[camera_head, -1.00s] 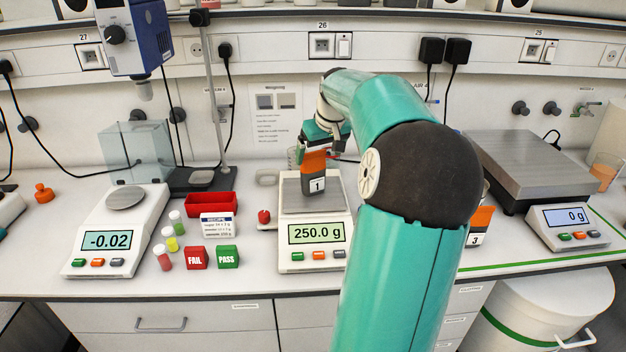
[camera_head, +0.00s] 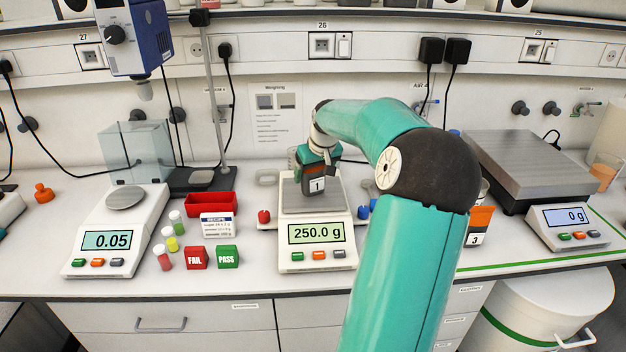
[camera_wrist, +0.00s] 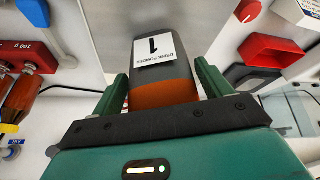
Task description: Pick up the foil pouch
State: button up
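The foil pouch (camera_head: 316,186) is dark grey with an orange top and a white label "1". It stands on the pan of the middle scale (camera_head: 334,206), which reads 250.0 g. My gripper (camera_head: 318,172) is right over the pouch and hides most of its orange top. In the wrist view the pouch (camera_wrist: 163,80) is between my two green fingers (camera_wrist: 161,72), one on each side. The fingers are spread, with narrow gaps near their bases. Contact at the fingertips cannot be told.
A red tray (camera_head: 209,205), small vials, and red FAIL (camera_head: 196,258) and green PASS (camera_head: 228,257) blocks lie left of the middle scale. A pouch labelled "3" (camera_head: 480,222) stands right, partly behind my arm. A larger scale (camera_head: 530,165) is at right.

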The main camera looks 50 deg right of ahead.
jog(key=c, duration=0.9)
jog(key=shift+r, duration=0.15)
